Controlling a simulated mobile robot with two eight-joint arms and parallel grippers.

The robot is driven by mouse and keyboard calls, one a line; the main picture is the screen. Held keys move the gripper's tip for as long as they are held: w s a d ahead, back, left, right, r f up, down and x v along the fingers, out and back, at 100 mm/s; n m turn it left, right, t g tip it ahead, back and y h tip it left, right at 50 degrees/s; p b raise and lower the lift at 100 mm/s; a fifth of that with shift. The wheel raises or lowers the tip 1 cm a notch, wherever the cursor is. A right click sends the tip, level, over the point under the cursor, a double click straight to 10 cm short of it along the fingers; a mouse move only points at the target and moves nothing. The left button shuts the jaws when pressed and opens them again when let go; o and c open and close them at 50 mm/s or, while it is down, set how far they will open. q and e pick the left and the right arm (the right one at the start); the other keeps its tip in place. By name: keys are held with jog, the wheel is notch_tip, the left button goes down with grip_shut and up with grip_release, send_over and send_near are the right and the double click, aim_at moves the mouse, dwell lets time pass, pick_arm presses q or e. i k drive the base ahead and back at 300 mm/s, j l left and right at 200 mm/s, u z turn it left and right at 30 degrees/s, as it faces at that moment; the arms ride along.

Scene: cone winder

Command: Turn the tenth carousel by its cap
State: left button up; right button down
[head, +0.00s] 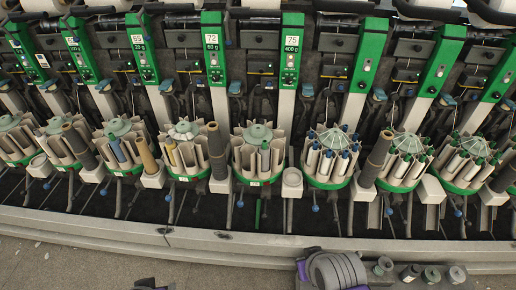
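A row of round carousels with pale slotted holders and green base rings stands along the machine. The middle carousel (258,179) has a grey-green cap (257,133) on top and a green bobbin among its slots. The carousel to its right has a cap (333,138) too and holds several white bobbins with blue tips. The carousel to its left has a paler cap (184,129) and a yellowish bobbin. I cannot tell which carousel is the tenth. Neither gripper shows clearly; no fingertips are in view. Nothing touches the caps.
Green posts (291,50) with number labels rise behind the carousels. Dark cone tubes (217,147) stand in white boxes between several carousels. A grey rail (230,243) runs along the front. A purple-grey rounded part (335,270) and several small cylinders (410,273) are at the bottom right.

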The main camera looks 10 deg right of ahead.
aim_at(246, 143)
jog(key=i+j+u, duration=0.1)
jog(key=i+u, duration=0.35)
jog(key=i, duration=0.6)
